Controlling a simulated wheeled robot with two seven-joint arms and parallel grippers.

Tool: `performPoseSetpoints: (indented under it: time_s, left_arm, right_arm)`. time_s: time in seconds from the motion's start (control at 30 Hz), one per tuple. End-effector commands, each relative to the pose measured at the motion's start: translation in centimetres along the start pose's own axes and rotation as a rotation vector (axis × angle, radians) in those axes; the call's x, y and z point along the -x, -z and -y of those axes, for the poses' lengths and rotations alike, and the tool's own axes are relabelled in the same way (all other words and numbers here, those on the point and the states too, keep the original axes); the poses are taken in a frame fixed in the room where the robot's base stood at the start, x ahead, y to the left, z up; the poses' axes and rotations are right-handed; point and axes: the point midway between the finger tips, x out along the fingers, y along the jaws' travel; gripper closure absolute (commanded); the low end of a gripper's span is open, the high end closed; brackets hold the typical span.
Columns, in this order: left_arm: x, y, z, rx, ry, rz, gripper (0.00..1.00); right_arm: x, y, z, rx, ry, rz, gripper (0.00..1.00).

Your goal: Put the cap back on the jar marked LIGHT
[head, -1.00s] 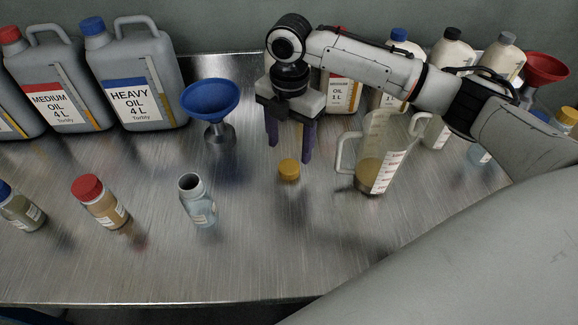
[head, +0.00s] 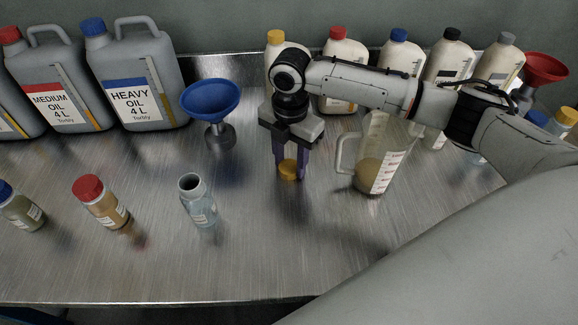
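A yellow cap (head: 288,174) is on the metal table, or just at its surface, left of the measuring jug. My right gripper (head: 289,172) points down over it, with its two dark fingers close against the cap's sides; it looks shut on the cap. An open glass jar (head: 198,203) without a cap stands upright to the left of the gripper, holding pale bluish contents. Its label is too small to read. My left gripper is not in view.
A clear measuring jug (head: 372,165) with amber liquid stands just right of the gripper. A blue funnel (head: 211,100) stands behind the open jar. A red-capped jar (head: 101,203) is to the left. Large oil cans and several bottles line the back. The front table is clear.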

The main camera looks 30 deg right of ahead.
Motion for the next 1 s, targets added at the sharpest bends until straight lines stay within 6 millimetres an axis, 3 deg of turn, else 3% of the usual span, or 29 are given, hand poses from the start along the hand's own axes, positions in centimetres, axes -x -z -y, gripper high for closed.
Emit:
performPoseSetpoints:
  time_s: [0.43,0.8,1.0]
  left_arm:
    - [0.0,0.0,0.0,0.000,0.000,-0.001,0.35]
    - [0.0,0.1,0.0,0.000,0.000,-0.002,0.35]
    - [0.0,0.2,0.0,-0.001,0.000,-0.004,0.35]
  right_arm:
    - [0.6,0.0,-0.1,0.000,-0.002,0.000,0.83]
    - [7.4,0.0,-0.1,0.000,-0.004,0.000,0.83]
    - [9.7,0.0,-0.1,0.000,-0.002,0.000,0.83]
